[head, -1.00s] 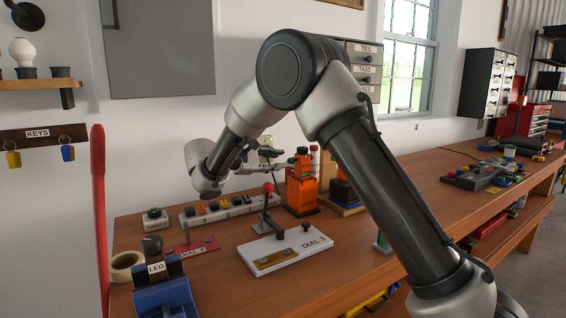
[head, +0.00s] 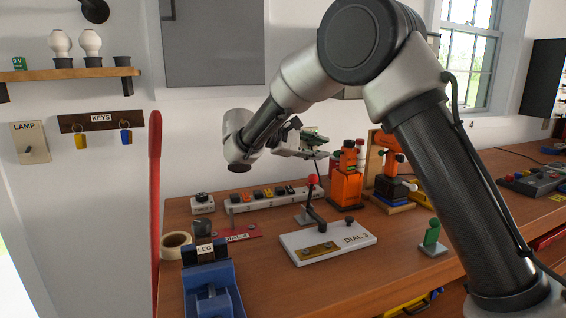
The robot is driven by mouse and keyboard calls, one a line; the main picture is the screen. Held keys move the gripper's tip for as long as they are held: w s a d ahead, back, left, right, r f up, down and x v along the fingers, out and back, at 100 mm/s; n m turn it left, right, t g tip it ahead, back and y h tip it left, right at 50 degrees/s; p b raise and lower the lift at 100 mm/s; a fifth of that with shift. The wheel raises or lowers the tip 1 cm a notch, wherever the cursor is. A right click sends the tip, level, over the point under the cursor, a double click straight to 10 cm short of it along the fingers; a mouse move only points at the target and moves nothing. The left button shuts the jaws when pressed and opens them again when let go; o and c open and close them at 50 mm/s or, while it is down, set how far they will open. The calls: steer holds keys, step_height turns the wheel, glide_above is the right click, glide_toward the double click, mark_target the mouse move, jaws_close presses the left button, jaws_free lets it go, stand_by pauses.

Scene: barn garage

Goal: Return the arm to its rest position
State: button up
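My arm (head: 420,130) arches across the right half of the head view, its elbow high near the top edge and its forearm sloping down to the left. The wrist (head: 240,140) hangs over the back of the workbench. My gripper (head: 318,146) points to the right in front of the white wall, above the bench top. Green and pale parts show at its fingers. They are too small to tell whether the fingers are open, shut or holding something.
The wooden workbench (head: 270,280) carries a white DIAL 3 board (head: 335,244) with a red-knobbed lever (head: 313,190), a power strip (head: 275,201), an orange tool (head: 346,180), a blue LEG clamp (head: 210,285) and a tape roll (head: 176,240). A red upright bar (head: 155,210) stands at the left.

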steer(key=s+d+r+m+g+y, duration=0.3)
steer(key=s+d+m+g+y, duration=0.15)
steer(key=s+d, duration=1.25)
steer(key=s+d+f+m+t+y, duration=0.1)
steer(key=s+d+f+m+y, duration=0.1)
steer(key=s, duration=0.7)
steer(key=s+d+f+m+t+y, duration=0.2)
steer(key=s+y, duration=0.4)
steer(key=s, duration=0.4)
step_height(320, 180, down, 2)
steer(key=shift+s+d+f+m+y, duration=0.2)
steer(key=shift+d+m+y, duration=0.25)
steer(key=shift+m, duration=0.6)
